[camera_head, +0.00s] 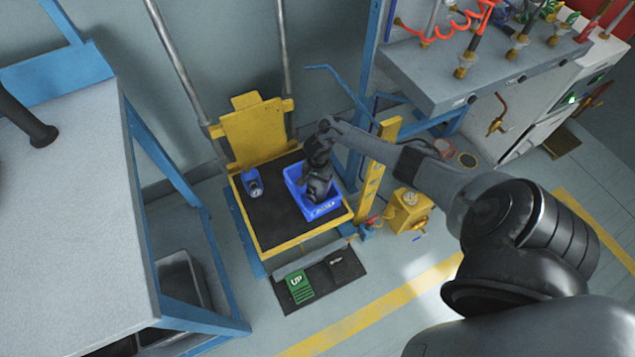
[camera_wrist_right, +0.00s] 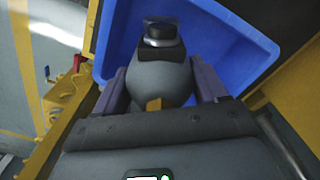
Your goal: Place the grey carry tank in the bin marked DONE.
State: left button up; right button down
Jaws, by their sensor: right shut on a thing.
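The grey carry tank (camera_wrist_right: 165,80) sits between the two fingers of my right gripper (camera_wrist_right: 162,85), which is shut on it. Its dark cap points away from the wrist. The blue bin (camera_head: 323,210) stands on the black deck of a yellow platform; white lettering on its front is too small to read. In the wrist view the bin's blue inside (camera_wrist_right: 235,45) lies behind the tank. In the head view my right gripper (camera_head: 318,182) is down at the bin's opening. Whether the tank touches the bin floor cannot be told. My left gripper is out of view.
A small blue and grey object (camera_head: 253,183) lies on the platform (camera_head: 275,235) left of the bin. A yellow post (camera_head: 375,170) stands close at the right. A grey bench (camera_head: 65,210) is at left, and a pedal plate marked UP (camera_head: 300,285) is in front.

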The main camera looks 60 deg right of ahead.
jog(key=shift+w+d, duration=0.1)
jog(key=shift+c, duration=0.3)
grip_release()
jog(key=shift+f, duration=0.1)
